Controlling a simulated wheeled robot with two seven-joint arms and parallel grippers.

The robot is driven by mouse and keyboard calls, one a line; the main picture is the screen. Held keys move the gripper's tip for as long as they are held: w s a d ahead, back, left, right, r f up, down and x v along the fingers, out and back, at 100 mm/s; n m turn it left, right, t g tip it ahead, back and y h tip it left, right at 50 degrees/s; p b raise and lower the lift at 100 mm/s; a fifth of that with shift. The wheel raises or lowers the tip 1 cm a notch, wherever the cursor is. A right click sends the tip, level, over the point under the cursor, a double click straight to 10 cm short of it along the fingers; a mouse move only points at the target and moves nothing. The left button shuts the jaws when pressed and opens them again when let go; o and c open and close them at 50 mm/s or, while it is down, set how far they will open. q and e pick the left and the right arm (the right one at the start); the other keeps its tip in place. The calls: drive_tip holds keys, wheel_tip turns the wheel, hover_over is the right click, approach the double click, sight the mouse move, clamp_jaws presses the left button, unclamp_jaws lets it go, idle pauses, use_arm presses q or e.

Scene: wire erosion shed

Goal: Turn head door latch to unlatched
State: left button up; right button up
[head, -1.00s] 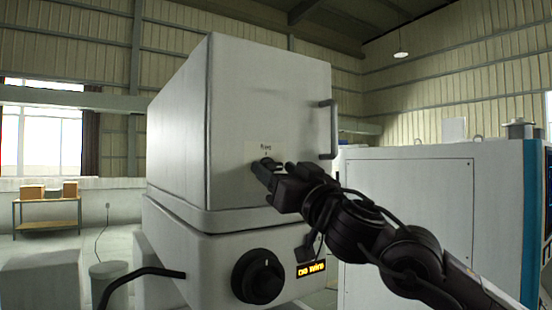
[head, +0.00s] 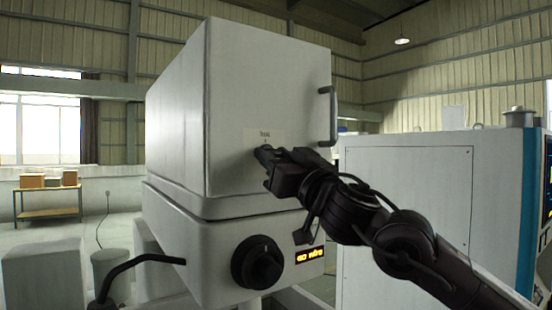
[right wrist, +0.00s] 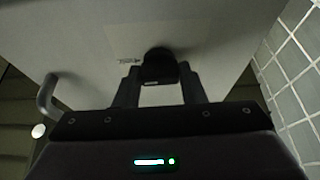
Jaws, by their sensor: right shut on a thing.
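The head door latch (right wrist: 158,68) is a dark knob on the front face of the pale grey head door (head: 270,90). In the right wrist view it sits between the two fingers of my right gripper (right wrist: 159,88). My right gripper (head: 262,154) is shut on it, and in the head view the gripper mostly hides the latch. A small pale label (head: 264,135) shows just above the latch; its print is too small to read. How far the latch is turned I cannot tell. My left gripper is not in view.
A bar handle (head: 328,115) stands out at the door's right edge. Below are a black dial (head: 257,262) and a lit display (head: 309,255). A large white cabinet (head: 405,205) stands to the right. A table with boxes (head: 48,215) is far left.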

drive_tip(key=shift+w+f+n+g+y+b, duration=0.1)
drive_tip(key=shift+n+g+y+b, duration=0.55)
drive_tip(key=shift+n, duration=1.05)
drive_tip(key=n+g+y, duration=0.1)
drive_tip(key=n, duration=0.1)
drive_tip(key=shift+d+n, duration=0.1)
drive_tip(key=shift+n, duration=0.3)
drive_tip(key=shift+r+n+g+y+p, duration=0.2)
drive_tip(key=shift+n+g+y+p, duration=0.25)
drive_tip(key=shift+n, duration=0.75)
drive_tip(key=n+g, duration=0.1)
drive_tip(key=n, duration=0.1)
drive_tip(key=n+g+p, duration=0.1)
drive_tip(key=n, duration=0.1)
drive_tip(key=shift+w+d+r+n, duration=0.1)
drive_tip(key=shift+d+r+n, duration=0.1)
drive_tip(key=shift+n, duration=0.2)
drive_tip(key=n+g+p, duration=0.2)
drive_tip(key=n, duration=0.2)
drive_tip(key=n+p, duration=0.1)
drive_tip(key=n, duration=0.1)
drive_tip(key=shift+n+g, duration=0.3)
drive_tip(key=shift+g, duration=0.1)
drive_tip(key=shift+n+h, duration=0.4)
drive_tip(key=shift+n, duration=0.5)
drive_tip(key=shift+g+p, duration=0.3)
